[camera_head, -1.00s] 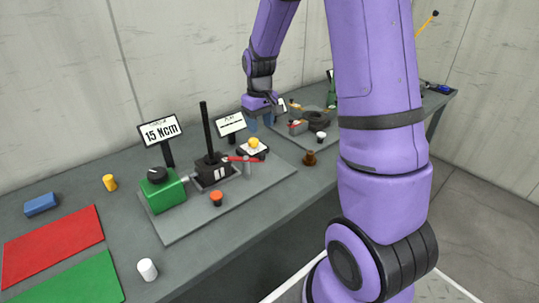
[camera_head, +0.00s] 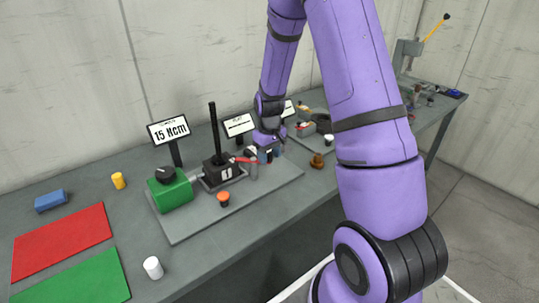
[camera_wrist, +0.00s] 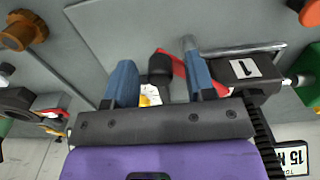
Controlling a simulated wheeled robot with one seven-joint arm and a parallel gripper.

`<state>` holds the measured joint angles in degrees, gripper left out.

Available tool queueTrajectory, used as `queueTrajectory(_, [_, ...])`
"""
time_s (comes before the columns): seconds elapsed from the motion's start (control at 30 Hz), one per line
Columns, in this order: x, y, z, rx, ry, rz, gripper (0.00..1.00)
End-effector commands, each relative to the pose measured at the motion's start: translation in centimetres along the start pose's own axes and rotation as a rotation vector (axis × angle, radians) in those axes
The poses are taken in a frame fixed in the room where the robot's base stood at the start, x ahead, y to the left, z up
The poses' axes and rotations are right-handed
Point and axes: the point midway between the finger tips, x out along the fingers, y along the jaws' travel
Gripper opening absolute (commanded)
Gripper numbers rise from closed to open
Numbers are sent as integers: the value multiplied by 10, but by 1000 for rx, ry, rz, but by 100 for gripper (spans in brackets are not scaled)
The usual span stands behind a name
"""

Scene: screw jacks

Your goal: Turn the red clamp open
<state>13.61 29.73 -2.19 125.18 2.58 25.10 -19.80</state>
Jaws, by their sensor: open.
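The red clamp (camera_head: 246,160) is a thin red lever beside the black block (camera_head: 214,178) on the grey plate, with a grey upright cylinder (camera_head: 254,172) below it. In the wrist view the red lever (camera_wrist: 173,64) runs slantwise past the right blue finger, which hides part of it. My gripper (camera_wrist: 160,82) is open, its two blue fingers apart. A black round-ended part (camera_wrist: 160,66) shows between the fingers, close to the lever. In the head view my gripper (camera_head: 263,154) is just right of the clamp. I cannot tell whether a finger touches the lever.
A tall black post (camera_head: 213,125) rises from the black block. The green box (camera_head: 175,196) with a black knob stands to its left, near the "15 Ncm" sign (camera_head: 169,131). An orange-topped button (camera_head: 223,198) is in front. A brown knob (camera_head: 317,160) stands to the right.

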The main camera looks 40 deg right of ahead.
Motion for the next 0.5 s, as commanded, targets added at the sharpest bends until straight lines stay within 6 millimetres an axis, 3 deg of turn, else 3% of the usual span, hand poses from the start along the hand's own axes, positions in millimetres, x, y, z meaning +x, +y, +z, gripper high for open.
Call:
queueTrajectory(0.23, [0,0,0,0,0,0,48])
queueTrajectory(0.43, [0,0,0,0,0,0,2])
queueTrajectory(0.5, [0,0,0,0,0,0,1])
